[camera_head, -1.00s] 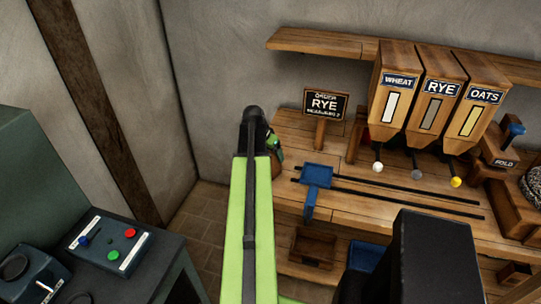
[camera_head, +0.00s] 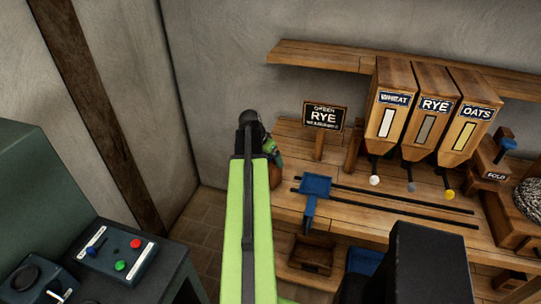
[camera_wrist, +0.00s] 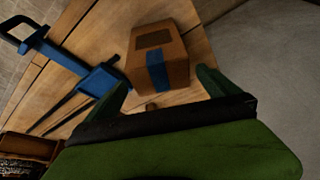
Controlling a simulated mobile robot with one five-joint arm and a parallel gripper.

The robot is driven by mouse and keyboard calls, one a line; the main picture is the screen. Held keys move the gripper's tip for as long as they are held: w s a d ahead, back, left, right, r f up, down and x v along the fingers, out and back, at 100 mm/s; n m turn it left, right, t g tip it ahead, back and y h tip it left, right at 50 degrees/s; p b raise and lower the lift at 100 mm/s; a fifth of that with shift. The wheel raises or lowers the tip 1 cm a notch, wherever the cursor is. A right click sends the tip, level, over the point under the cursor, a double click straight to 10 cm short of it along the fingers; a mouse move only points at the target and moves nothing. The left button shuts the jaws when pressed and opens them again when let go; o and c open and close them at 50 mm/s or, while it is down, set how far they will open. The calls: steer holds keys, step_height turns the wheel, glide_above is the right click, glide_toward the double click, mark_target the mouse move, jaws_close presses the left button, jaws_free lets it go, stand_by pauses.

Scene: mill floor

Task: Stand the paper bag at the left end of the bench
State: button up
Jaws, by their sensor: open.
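The paper bag (camera_wrist: 158,48) is brown and boxy, with a dark patch and a blue strip. In the wrist view it is on the wooden bench (camera_wrist: 100,30), near a bench edge. In the head view only a brown part (camera_head: 276,172) shows at the bench's left end, the rest hidden by my arm. My gripper (camera_wrist: 165,88) is open, its two green fingers apart at the bag's near side. I cannot tell whether they touch it. My gripper also shows in the head view (camera_head: 266,148), mostly hidden behind its own arm.
A blue scoop-like slide (camera_head: 315,187) sits on dark rails right of the bag. An order sign (camera_head: 324,117) reading RYE and the wheat, rye and oats hoppers (camera_head: 433,105) stand behind. A control panel (camera_head: 110,257) is at lower left.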

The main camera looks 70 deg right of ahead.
steer(key=p+v, duration=0.4)
steer(key=v, duration=0.2)
steer(key=shift+r, duration=0.25)
steer(key=shift+w+a, duration=0.1)
steer(key=shift+a, duration=0.05)
steer(key=w+a+f+n+t+y, duration=0.15)
steer(key=w+a+n, duration=0.85)
steer(key=w+a, duration=1.7)
steer(key=w+a+n+y, duration=0.2)
steer(key=a+n, duration=0.9)
steer(key=a, duration=2.5)
steer(key=shift+w+a+n+y, duration=0.35)
steer(key=shift+w+n, duration=0.05)
steer(key=shift+w, duration=0.2)
steer(key=shift+f, duration=0.15)
